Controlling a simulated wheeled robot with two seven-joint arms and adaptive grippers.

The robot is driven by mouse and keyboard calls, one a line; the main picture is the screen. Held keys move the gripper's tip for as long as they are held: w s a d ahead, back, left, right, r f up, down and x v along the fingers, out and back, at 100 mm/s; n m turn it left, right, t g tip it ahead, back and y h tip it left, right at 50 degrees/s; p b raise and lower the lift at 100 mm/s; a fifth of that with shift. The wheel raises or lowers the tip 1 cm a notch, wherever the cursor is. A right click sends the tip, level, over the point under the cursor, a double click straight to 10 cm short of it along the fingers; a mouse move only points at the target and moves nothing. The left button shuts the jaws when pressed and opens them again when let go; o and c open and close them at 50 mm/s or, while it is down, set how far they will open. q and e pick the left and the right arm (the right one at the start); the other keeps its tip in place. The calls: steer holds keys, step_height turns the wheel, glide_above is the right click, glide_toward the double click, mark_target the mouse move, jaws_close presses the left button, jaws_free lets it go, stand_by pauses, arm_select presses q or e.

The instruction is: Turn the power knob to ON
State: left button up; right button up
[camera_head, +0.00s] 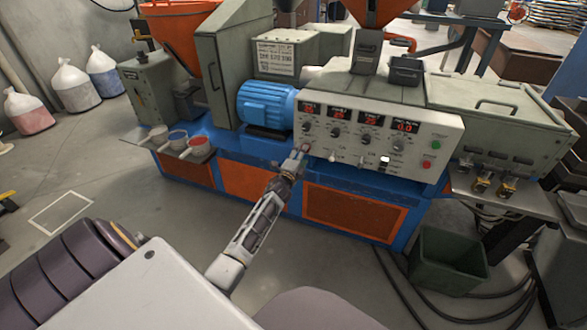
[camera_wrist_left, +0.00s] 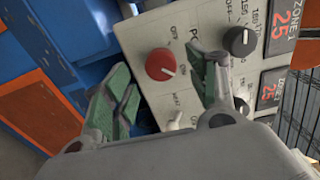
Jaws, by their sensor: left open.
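The round red knob (camera_wrist_left: 160,64) sits on the pale control panel (camera_wrist_left: 150,25) in the left wrist view, with OFF and ON labels beside it. Its white mark points to the lower right, on the side of the ON label. My left gripper (camera_wrist_left: 158,58) is open, with green-padded fingers on either side of the knob in this view; I cannot tell whether they touch it. In the head view my left gripper (camera_head: 301,151) is at the lower left of the panel (camera_head: 442,140), largely covering the knob. My right gripper is not in view.
Black dials (camera_head: 336,132) and red displays (camera_head: 341,115) line the panel right of my left gripper. A blue motor (camera_head: 264,103) stands close on the left. Small cups (camera_head: 199,147) jut out at the machine's left. A green bin (camera_head: 446,258) stands on the floor at right.

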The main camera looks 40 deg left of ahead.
arm_select(q)
steer(key=v, duration=0.8)
stand_by(0.4)
stand_by(0.6)
